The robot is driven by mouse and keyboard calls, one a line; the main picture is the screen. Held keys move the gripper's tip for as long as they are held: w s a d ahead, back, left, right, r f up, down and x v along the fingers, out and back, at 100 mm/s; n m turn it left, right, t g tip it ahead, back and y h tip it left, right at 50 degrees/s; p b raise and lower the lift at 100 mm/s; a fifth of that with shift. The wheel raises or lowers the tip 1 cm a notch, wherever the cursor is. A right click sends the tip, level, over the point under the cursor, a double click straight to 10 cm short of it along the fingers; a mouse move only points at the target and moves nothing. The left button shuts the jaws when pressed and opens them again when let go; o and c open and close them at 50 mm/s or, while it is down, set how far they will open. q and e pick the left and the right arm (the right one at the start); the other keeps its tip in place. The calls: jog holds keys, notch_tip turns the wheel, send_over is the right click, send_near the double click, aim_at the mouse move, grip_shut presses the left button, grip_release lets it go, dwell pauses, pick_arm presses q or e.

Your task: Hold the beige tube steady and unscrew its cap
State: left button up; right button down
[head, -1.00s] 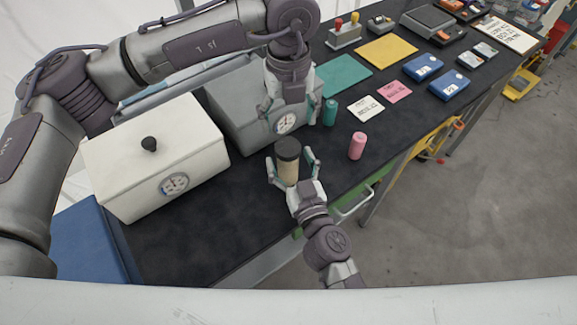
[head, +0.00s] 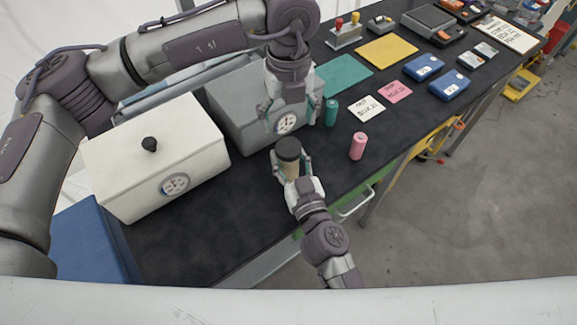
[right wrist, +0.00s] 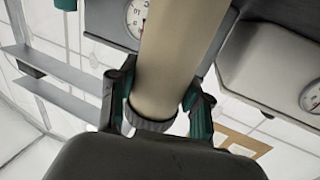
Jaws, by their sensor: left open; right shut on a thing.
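The beige tube (head: 291,172) stands upright at the front of the dark bench, with a dark cap (head: 288,149) on top. My right gripper (head: 290,167) is shut on the tube's body from the front. In the right wrist view the tube (right wrist: 172,55) runs between the two teal-padded fingers (right wrist: 158,103), with a dark ribbed ring (right wrist: 150,124) at its lower end in the picture. My left gripper (head: 288,122) is open and points down, just behind and above the cap, apart from it. Its fingers partly cover the grey box behind.
A grey box (head: 235,115) with a dial stands behind the tube, and a white lidded box (head: 120,170) stands to the left. A teal cylinder (head: 331,112) and a pink cylinder (head: 357,146) stand to the right. The bench in front of the white box is clear.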

aim_at(288, 146)
pick_arm(q)
jog(key=m, duration=1.3)
jog(key=shift+m, duration=0.4)
jog(key=m, duration=0.8)
jog(key=shift+m, duration=0.3)
jog(key=m, duration=1)
jog(key=shift+m, duration=0.4)
jog(key=m, duration=1.1)
jog(key=shift+f+m, duration=0.4)
jog(key=shift+f, duration=3.65)
